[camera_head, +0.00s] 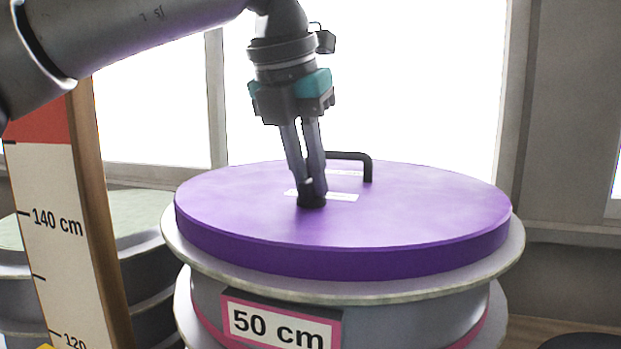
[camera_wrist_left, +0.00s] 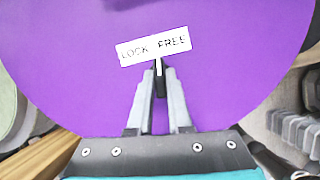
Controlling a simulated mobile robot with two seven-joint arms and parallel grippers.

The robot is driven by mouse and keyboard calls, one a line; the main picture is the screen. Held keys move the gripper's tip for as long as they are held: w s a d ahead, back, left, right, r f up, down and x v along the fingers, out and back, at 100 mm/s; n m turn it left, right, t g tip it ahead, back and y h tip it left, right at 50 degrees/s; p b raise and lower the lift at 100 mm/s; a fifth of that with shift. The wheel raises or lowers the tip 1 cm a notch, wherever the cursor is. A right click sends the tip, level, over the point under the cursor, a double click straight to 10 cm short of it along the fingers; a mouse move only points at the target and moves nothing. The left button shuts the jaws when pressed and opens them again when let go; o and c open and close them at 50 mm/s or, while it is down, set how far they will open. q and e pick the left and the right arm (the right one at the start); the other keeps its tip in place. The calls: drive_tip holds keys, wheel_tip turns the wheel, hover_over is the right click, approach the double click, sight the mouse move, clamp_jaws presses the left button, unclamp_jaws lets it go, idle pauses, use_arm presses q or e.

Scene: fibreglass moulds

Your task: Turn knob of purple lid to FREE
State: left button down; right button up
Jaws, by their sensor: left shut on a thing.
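The purple lid (camera_head: 430,205) lies flat on top of a round grey mould. My left gripper (camera_head: 314,186) reaches down from above and is shut on the small black knob (camera_head: 311,202) near the lid's middle. In the left wrist view the fingers (camera_wrist_left: 160,92) close around the knob (camera_wrist_left: 161,82), largely hiding it. A white pointer mark (camera_wrist_left: 158,67) on the knob points up at the white label (camera_wrist_left: 153,46), around the gap between LOCK and FREE. The label (camera_head: 340,196) also shows behind the fingers in the head view. My right gripper is out of view.
A black handle (camera_head: 366,167) stands on the lid behind the knob. A "50 cm" sign (camera_head: 280,322) is on the mould's front. A tall measuring board (camera_head: 60,215) stands at left, before other stacked moulds (camera_head: 142,245). Windows are behind.

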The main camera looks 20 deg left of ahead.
use_arm(q)
drive_tip(key=m+h, duration=0.1)
drive_tip(key=m, duration=0.1)
drive_tip(key=shift+m+p, duration=0.4)
drive_tip(key=shift+w+a+m+g+h+p, duration=0.1)
drive_tip(key=shift+m+g+h+p, duration=0.25)
drive_tip(key=shift+m, duration=0.55)
drive_tip(key=shift+a+m+g+h+p, duration=0.1)
drive_tip(key=shift+m+g+h+p, duration=0.25)
drive_tip(key=shift+m, duration=0.55)
drive_tip(key=shift+d, duration=0.1)
drive_tip(key=c, duration=0.8)
unclamp_jaws()
drive_tip(key=shift+c, duration=0.2)
drive_tip(key=p+v, duration=0.3)
drive_tip(key=v, duration=1.2)
drive_tip(key=shift+r, duration=0.2)
